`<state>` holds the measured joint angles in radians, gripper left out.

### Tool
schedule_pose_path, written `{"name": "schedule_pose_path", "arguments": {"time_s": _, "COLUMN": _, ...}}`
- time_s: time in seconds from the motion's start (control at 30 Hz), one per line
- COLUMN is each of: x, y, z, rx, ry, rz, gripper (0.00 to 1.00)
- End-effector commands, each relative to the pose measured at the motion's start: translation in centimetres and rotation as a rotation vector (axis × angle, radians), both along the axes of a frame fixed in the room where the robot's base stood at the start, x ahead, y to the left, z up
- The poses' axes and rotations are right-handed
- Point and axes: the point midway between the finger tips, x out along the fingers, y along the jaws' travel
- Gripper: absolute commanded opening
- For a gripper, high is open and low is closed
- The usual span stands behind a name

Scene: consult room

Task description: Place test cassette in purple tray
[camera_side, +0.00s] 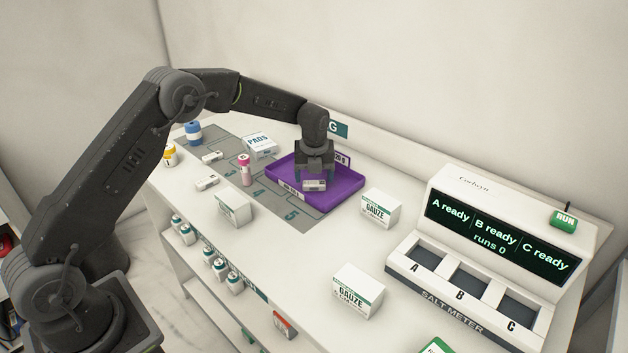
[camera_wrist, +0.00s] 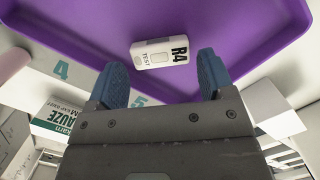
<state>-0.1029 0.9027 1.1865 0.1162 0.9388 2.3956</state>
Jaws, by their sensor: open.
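The purple tray (camera_side: 345,186) stands on the counter beyond the numbered grey mat, and fills the top of the wrist view (camera_wrist: 250,35). A white test cassette (camera_side: 314,185) lies in the tray; in the wrist view the cassette (camera_wrist: 160,52) reads "R4 TEST" and lies flat on the purple floor. My gripper (camera_side: 314,174) is over the tray, close to the cassette. In the wrist view its blue fingertips (camera_wrist: 160,82) are spread wide, with nothing between them, and the cassette lies just ahead of them. Contact with the fingers cannot be seen.

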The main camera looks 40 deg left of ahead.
Motion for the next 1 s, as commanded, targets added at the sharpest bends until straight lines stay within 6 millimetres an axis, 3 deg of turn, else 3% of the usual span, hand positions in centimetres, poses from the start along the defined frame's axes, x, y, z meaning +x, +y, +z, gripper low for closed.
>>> {"name": "schedule_pose_path", "arguments": {"time_s": 0.2, "x": -0.5, "y": -0.6, "z": 4.9, "rx": 0.0, "ry": -0.004, "rz": -0.001, "gripper": 0.75}}
{"name": "schedule_pose_path", "arguments": {"time_s": 0.4, "x": -0.8, "y": -0.9, "z": 8.3, "rx": 0.0, "ry": -0.003, "rz": -0.001, "gripper": 0.75}}
{"name": "schedule_pose_path", "arguments": {"time_s": 0.77, "x": -1.2, "y": -1.1, "z": 10.1, "rx": -0.002, "ry": -0.004, "rz": 0.009, "gripper": 0.75}}
{"name": "schedule_pose_path", "arguments": {"time_s": 0.87, "x": -2.1, "y": -1.4, "z": 11.6, "rx": -0.013, "ry": -0.027, "rz": 0.083, "gripper": 0.75}}
{"name": "schedule_pose_path", "arguments": {"time_s": 1.0, "x": -5.6, "y": -2.5, "z": 16.0, "rx": -0.062, "ry": -0.101, "rz": 0.339, "gripper": 0.75}}
